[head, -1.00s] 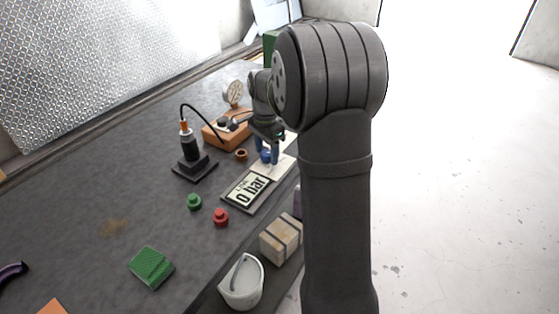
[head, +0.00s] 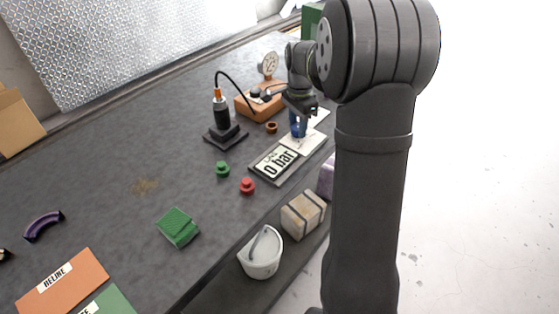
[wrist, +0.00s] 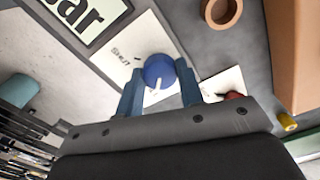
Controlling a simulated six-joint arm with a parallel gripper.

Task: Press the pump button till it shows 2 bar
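The display (head: 278,161) lies on the bench and reads "0 bar"; part of it shows at the top left of the wrist view (wrist: 80,12). A green button (head: 222,169) and a red button (head: 247,186) stand in front of it; I cannot read which is the pump button. A blue knob with a white pointer line (wrist: 159,72) sits on a white plate with a "SHUT" label (wrist: 121,57). My gripper (wrist: 161,76) is at this knob, one blue finger on each side. Whether the fingers press on it I cannot tell. It also shows in the head view (head: 299,122).
An orange box (head: 260,107) with a gauge (head: 268,65) and a black device with a cable (head: 223,122) stand behind the display. A brown ring (wrist: 221,10) lies near the knob. A green block (head: 177,227) lies in front; a white bucket (head: 261,254) is below the bench edge.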

